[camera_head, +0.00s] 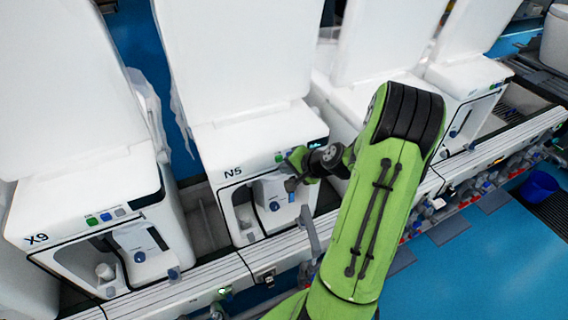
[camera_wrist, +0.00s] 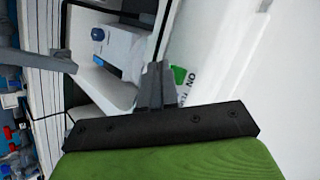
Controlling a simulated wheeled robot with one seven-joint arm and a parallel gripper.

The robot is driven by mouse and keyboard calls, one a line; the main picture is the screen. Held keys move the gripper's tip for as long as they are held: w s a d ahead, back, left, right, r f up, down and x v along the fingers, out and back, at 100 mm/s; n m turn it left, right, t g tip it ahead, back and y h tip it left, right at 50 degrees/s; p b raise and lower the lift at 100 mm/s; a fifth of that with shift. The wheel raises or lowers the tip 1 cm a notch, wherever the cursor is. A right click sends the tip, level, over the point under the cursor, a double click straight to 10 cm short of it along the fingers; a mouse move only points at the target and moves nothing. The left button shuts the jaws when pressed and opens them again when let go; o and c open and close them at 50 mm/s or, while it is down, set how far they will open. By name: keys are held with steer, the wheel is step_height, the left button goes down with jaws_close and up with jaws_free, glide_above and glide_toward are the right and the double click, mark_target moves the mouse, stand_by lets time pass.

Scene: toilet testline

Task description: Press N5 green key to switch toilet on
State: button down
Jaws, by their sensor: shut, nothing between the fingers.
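The toilet unit labelled N5 (camera_head: 232,172) stands in the middle of the head view, with its label on the white front panel. Its green key (camera_head: 279,157) shows as a small patch to the right of the label, close to my gripper (camera_head: 290,182). In the wrist view the green key (camera_wrist: 180,75) is beside lettering that seems to read ON. My gripper's fingers (camera_wrist: 155,72) are shut and empty, just left of the key and partly in front of its panel. I cannot tell whether they touch the panel.
The X9 unit (camera_head: 38,238) stands to the left, with its own green and blue keys. More white units stand to the right. Below N5's panel is an open recess with a white part and a blue knob (camera_head: 274,206). A rail (camera_head: 200,283) runs along the front.

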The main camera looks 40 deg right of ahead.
steer(key=shift+s+a+b, duration=0.3)
steer(key=shift+s, duration=0.65)
steer(key=shift+s+a+b, duration=0.25)
steer(key=shift+s, duration=0.7)
steer(key=shift+s+a+b, duration=0.3)
steer(key=shift+s, duration=0.65)
